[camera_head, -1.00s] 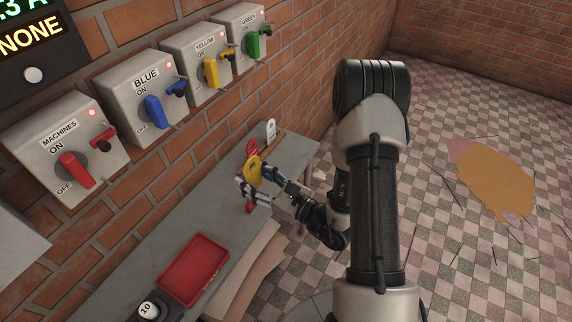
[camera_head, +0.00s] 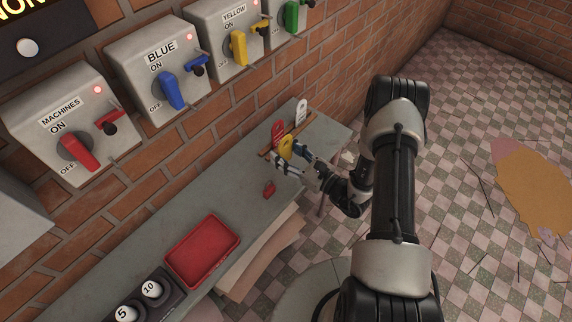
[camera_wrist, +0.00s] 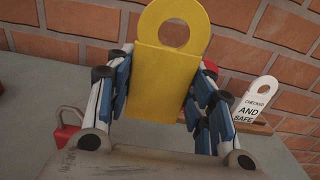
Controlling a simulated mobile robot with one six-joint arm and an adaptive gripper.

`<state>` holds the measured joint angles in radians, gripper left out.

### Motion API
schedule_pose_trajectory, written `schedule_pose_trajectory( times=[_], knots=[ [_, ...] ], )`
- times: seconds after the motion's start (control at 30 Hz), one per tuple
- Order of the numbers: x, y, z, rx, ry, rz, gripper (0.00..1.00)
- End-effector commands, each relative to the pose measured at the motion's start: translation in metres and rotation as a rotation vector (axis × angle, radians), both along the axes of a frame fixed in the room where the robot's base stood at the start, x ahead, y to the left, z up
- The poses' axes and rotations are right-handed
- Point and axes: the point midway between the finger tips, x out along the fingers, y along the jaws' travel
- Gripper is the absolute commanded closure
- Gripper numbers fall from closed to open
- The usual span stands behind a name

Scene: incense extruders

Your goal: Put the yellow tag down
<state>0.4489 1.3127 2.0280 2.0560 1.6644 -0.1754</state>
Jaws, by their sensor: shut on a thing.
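The yellow tag (camera_head: 286,147) is upright in my gripper (camera_head: 291,162), above the grey bench near the wooden rack (camera_head: 309,127). In the wrist view the yellow tag (camera_wrist: 160,76) shows its ring-shaped top and plain face, with the blue-padded fingers of my gripper (camera_wrist: 160,100) on both sides of it. My gripper is shut on the tag.
A red tag (camera_head: 278,131) and a white "checked and safe" tag (camera_head: 301,113) stand at the rack. A red padlock (camera_head: 269,189) lies on the bench (camera_head: 222,204). Switch boxes (camera_head: 158,65) line the brick wall.

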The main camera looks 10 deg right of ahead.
Motion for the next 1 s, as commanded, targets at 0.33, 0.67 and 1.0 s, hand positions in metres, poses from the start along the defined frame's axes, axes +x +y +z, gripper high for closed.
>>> schedule_pose_trajectory(
  times=[0.33,0.67,1.0],
  knots=[
    [0.0,0.0,-0.039,0.001,0.001,0.0,0.75],
    [0.0,0.0,-0.047,0.0,-0.001,0.0,0.75],
    [0.0,0.0,-0.058,0.0,-0.001,0.0,0.75]
  ],
)
